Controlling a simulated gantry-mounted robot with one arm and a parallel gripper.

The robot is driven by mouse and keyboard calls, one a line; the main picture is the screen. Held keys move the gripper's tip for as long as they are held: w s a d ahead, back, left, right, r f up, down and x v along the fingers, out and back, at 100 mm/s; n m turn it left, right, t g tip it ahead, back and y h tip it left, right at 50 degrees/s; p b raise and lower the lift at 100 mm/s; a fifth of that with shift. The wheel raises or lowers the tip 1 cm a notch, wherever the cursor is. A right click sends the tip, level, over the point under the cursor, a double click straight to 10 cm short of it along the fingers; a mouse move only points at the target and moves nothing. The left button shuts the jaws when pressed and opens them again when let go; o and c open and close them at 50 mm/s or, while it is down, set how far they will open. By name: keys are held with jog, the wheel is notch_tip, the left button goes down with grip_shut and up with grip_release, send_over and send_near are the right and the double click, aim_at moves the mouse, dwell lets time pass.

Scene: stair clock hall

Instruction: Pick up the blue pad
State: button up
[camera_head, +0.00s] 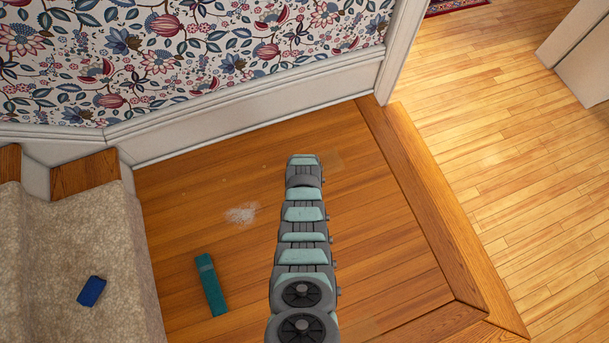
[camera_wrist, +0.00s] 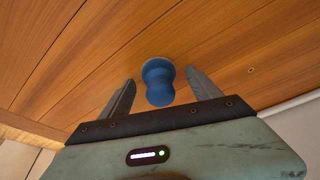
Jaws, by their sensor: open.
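A small blue block (camera_head: 91,291), the thing most like a blue pad, lies on the beige carpeted stair at the lower left of the head view. My gripper (camera_wrist: 160,75) shows in the wrist view with its two fingers apart and nothing clamped. A rounded blue piece with a narrow waist (camera_wrist: 159,92) appears between and beyond the fingers, over the wooden floor. I cannot tell if the fingers touch it. The head view does not show this rounded piece; my arm covers part of the floor there. The blue block on the stair is not in the wrist view.
A long teal block (camera_head: 211,285) lies on the wooden floor (camera_head: 180,215) left of my arm. A pale dusty patch (camera_head: 241,214) is above it. The carpeted stair (camera_head: 60,240) borders the left; a white baseboard (camera_head: 250,105) runs behind. Lighter floor (camera_head: 510,160) is open at right.

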grip_shut()
dwell(0.9)
jog(key=shift+r, duration=0.15)
notch_tip(320, 180, up, 20)
jog(key=p, duration=0.6)
jog(key=shift+p, duration=0.3)
